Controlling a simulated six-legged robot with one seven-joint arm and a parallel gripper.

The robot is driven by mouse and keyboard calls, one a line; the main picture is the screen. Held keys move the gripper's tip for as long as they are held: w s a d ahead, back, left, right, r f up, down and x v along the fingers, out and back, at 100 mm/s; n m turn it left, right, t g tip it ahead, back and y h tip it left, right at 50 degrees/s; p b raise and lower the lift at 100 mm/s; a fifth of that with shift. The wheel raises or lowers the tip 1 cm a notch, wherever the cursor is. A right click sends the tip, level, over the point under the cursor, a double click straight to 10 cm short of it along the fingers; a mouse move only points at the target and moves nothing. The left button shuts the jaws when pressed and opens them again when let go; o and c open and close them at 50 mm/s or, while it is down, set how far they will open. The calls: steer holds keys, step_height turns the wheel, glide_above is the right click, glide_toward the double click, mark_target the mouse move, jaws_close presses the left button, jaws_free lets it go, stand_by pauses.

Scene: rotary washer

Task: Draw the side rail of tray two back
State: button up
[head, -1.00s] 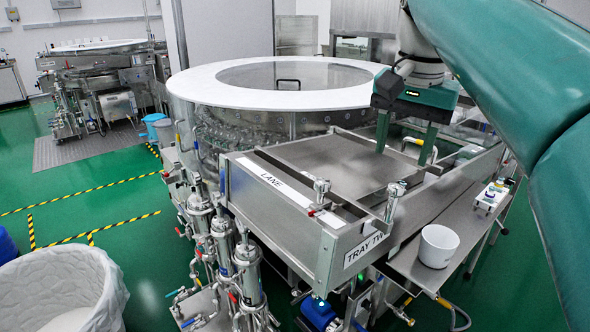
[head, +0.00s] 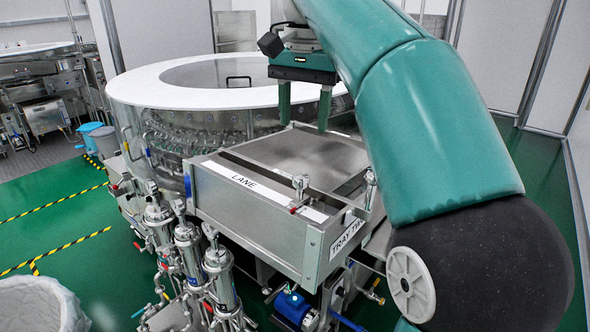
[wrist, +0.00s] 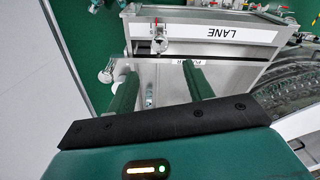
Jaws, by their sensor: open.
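Tray two (head: 265,228) is a wide, shallow steel box beside the round washer. Its "TRAY TWO" label (head: 345,236) is on the near right end, partly covered by my arm. A long dark rail (head: 250,167) runs along its top beside the white "LANE" strip (head: 236,178); the strip also shows upside down in the wrist view (wrist: 228,33). A second dark edge lies at the back of the flat steel top. I cannot tell which is the side rail. My gripper (head: 304,126) is open, fingers pointing down over the back edge, apparently empty. Contact is unclear.
Two upright metal knobs, one left (head: 300,187) and one right (head: 370,178), stand on the tray's near end. The round washer (head: 130,95) with its white rim is behind left. Steel cylinders and pipes (head: 188,250) crowd the near left. Green floor is open at left.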

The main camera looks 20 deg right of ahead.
mark_target(301, 176)
step_height(301, 176, down, 11)
steer(key=shift+w+a+f, duration=0.1)
steer(key=shift+f, duration=0.1)
stand_by(0.3)
jaws_close()
